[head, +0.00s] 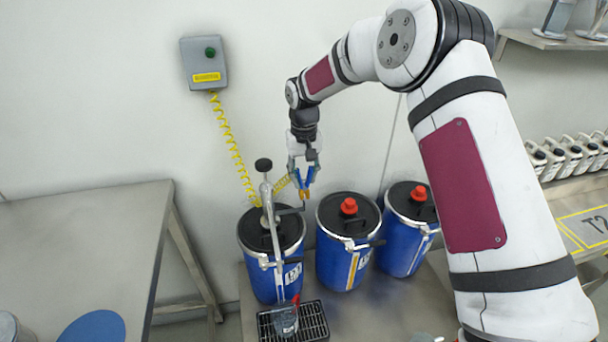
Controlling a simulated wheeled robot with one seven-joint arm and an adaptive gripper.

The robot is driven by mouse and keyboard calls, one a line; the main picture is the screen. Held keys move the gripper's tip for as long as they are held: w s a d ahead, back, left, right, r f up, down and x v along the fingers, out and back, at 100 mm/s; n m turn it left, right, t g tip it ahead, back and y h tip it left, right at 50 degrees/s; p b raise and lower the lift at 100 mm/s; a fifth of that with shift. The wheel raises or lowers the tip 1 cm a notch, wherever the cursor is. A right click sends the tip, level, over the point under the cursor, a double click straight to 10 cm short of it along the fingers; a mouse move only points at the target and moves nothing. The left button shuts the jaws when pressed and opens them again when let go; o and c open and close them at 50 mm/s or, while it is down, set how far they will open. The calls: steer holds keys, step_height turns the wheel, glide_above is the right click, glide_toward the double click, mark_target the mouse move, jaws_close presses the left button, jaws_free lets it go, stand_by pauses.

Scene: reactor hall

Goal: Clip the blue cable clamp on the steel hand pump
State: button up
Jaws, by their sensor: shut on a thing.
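The blue cable clamp (308,176) hangs from my gripper (303,163), which is shut on it above the drums. A yellow coiled cable (230,140) runs from a grey wall box down behind the pump and up toward the clamp. The steel hand pump (269,205) stands upright on the left blue drum, with a black knob on top and a spout reaching down in front. The clamp is just right of the pump's upper part in the picture. I cannot tell whether the clamp touches the pump or how its jaws stand.
The left blue drum (262,278) stands beside two blue drums with red caps, the middle one (341,265) and the right one (405,247). A jug (285,320) sits on a black grate (312,322) under the spout.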

mark_target(304, 186)
steer(key=shift+f+b, duration=1.05)
steer(key=shift+f, duration=0.95)
stand_by(2.0)
steer(key=o, duration=1)
steer(key=shift+o, duration=0.2)
step_height(304, 186, up, 12)
steer(key=shift+r, duration=0.1)
